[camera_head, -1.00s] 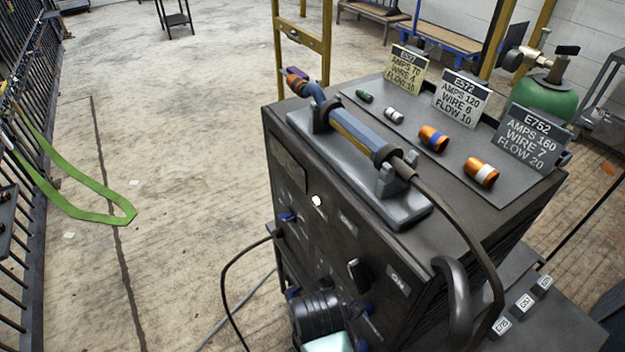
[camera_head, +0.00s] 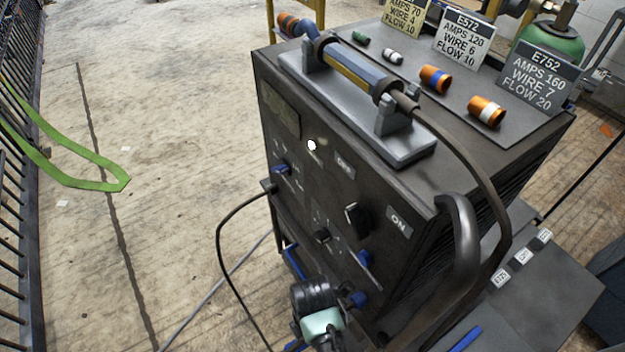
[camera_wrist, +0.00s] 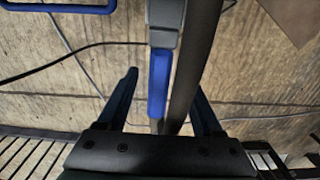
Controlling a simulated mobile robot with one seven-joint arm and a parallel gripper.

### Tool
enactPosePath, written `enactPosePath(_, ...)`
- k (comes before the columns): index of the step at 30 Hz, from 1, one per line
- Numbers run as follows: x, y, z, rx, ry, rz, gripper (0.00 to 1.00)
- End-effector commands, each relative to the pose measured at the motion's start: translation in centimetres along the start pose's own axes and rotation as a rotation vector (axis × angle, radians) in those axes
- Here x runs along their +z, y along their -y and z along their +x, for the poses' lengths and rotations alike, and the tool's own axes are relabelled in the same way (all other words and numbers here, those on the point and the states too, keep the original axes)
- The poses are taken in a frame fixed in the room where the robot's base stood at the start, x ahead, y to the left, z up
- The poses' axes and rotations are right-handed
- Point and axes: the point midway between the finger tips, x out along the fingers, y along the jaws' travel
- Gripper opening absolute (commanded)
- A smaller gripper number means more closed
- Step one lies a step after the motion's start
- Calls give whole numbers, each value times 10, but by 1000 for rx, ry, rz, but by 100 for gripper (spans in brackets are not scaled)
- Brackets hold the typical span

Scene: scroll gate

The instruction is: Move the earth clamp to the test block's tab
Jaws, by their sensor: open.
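In the wrist view my gripper (camera_wrist: 163,85) is open, with a dark blue finger on each side. A blue bar with a grey block at its top, possibly the earth clamp (camera_wrist: 159,80), shows between the fingers. A dark bar (camera_wrist: 195,60) runs beside it. I cannot tell how far beyond the fingertips these are, and no grip on them shows. In the head view my wrist is low in front of the welding machine (camera_head: 330,200), and my fingers cannot be made out. I cannot identify the test block or its tab in either view.
A torch (camera_head: 350,75) rests in a cradle on the machine top, beside several nozzles and label cards (camera_head: 463,38). A black cable (camera_head: 218,235) loops from the machine's front. A thick handle (camera_head: 465,250) stands at its front corner. Open floor (camera_head: 180,120) lies left, with a green strap (camera_head: 85,183).

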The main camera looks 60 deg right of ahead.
Motion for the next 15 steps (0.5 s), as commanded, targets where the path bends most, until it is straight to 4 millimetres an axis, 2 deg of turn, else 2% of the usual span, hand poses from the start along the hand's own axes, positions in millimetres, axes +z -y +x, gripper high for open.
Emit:
enactPosePath(8, 0, 0, 1, 1, 0, 0, 68)
enactPosePath(15, 0, 0, 1, 1, 0, 0, 24)
